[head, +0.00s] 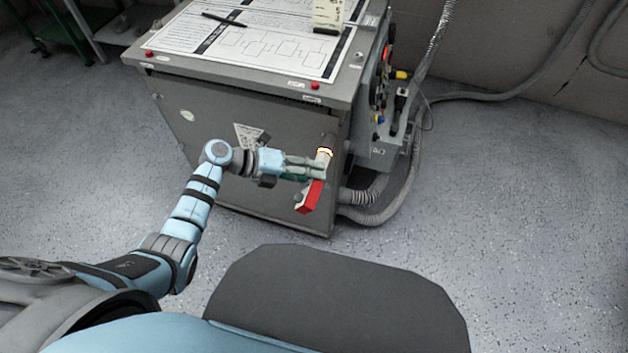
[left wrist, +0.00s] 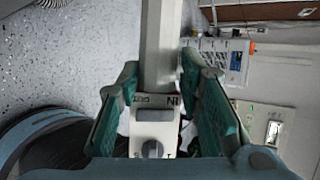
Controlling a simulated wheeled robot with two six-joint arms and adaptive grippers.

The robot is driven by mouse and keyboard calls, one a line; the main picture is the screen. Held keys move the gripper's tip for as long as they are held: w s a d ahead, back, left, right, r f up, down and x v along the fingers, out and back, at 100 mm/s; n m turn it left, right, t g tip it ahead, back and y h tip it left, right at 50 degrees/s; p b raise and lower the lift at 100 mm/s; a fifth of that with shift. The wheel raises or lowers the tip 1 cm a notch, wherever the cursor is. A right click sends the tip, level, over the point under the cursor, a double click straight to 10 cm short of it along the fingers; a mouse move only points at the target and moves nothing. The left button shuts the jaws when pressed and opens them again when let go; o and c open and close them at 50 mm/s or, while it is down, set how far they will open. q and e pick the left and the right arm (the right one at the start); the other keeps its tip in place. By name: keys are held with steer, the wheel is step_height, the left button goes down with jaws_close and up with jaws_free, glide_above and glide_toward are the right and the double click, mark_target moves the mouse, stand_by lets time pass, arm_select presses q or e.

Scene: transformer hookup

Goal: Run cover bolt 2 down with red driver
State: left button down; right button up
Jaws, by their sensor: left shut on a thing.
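My left gripper (head: 305,169) is shut on the red driver, in front of the right part of the grey cabinet's front face. The driver's red block (head: 309,198) hangs below the fingers, and its pale section with a lit orange ring (head: 325,152) shows above them. A dark grey cylindrical part sits just above the ring, close to the cabinet face; I cannot tell if it touches. In the left wrist view the driver's pale body (left wrist: 154,128), with a dark knob, lies between the teal fingers (left wrist: 160,105). Cover bolt 2 cannot be made out. My right gripper is out of view.
The grey cabinet (head: 180,120) carries a printed sheet (head: 250,45), a pen (head: 223,19) and red knobs (head: 315,86) on top. A side box with connectors (head: 383,150) and corrugated hoses (head: 385,213) stand at its right. Speckled floor to the right is clear.

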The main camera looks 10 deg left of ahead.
mark_target(307, 189)
arm_select(q)
steer(key=shift+s+r+p, duration=0.2)
steer(key=shift+s+p, duration=0.6)
steer(key=shift+s, duration=0.05)
steer(key=shift+s+a+p, duration=0.15)
steer(key=shift+s+p, duration=0.6)
steer(key=shift+s, duration=0.35)
steer(key=shift+s+f, duration=0.15)
